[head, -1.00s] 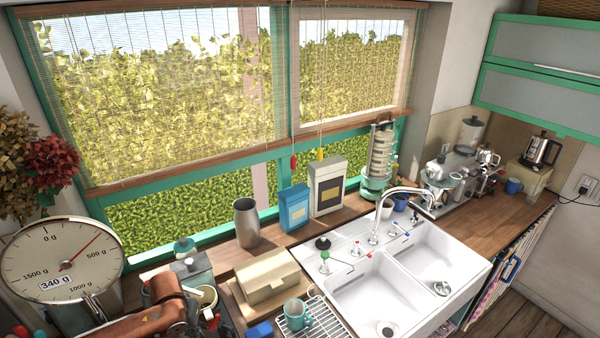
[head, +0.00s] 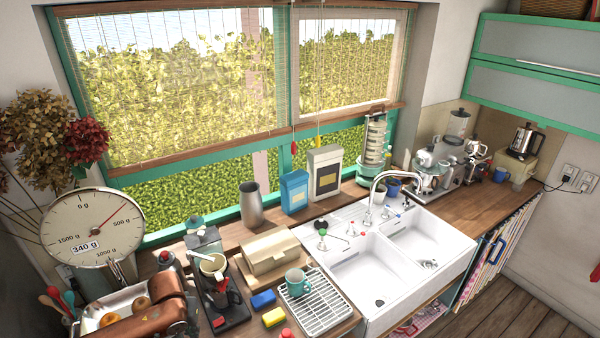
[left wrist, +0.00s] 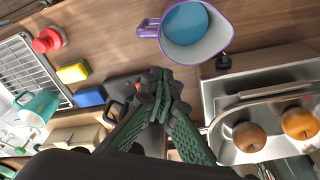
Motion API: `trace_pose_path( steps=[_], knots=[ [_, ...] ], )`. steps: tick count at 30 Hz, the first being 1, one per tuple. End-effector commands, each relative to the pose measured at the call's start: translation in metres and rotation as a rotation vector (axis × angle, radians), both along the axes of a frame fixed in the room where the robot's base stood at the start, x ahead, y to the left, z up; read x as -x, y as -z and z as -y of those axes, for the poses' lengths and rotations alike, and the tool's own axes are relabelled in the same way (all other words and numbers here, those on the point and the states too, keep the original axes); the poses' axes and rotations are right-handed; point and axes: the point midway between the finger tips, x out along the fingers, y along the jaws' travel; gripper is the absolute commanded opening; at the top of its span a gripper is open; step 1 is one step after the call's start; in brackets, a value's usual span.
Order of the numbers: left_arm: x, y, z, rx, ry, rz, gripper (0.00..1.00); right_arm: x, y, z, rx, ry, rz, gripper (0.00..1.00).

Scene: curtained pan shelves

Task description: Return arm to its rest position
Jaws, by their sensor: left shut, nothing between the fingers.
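A metal tray (left wrist: 217,97) with two round brown items (left wrist: 249,136) lies to the right of the fingertips. A purple-rimmed jug (left wrist: 226,30) with blue inside stands just beyond them. My right gripper is in neither view.
A drying rack (head: 318,312) with a teal mug (head: 297,282), blue sponge (head: 263,299) and yellow sponge (head: 273,317) lies left of the sink (head: 365,270).

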Motion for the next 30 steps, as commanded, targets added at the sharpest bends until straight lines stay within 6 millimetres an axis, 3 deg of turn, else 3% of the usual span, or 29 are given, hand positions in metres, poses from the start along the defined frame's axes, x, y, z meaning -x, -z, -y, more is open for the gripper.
trace_pose_path(
  steps=[11, 15, 20, 26, 30],
  knots=[
    [0.015, 0.031, 0.032, 0.038, 0.115, 0.018, 0.0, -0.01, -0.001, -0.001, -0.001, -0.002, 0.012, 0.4],
    [0.025, 0.046, 0.051, 0.064, 0.178, 0.037, 0.0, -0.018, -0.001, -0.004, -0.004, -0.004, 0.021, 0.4],
    [0.04, 0.066, 0.078, 0.106, 0.255, 0.072, 0.0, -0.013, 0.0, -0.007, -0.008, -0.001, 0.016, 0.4],
    [0.073, 0.093, 0.109, 0.174, 0.325, 0.154, 0.0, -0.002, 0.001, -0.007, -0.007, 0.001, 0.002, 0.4],
    [0.101, 0.107, 0.105, 0.186, 0.309, 0.228, 0.0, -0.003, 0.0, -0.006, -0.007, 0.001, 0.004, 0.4]
  ],
)
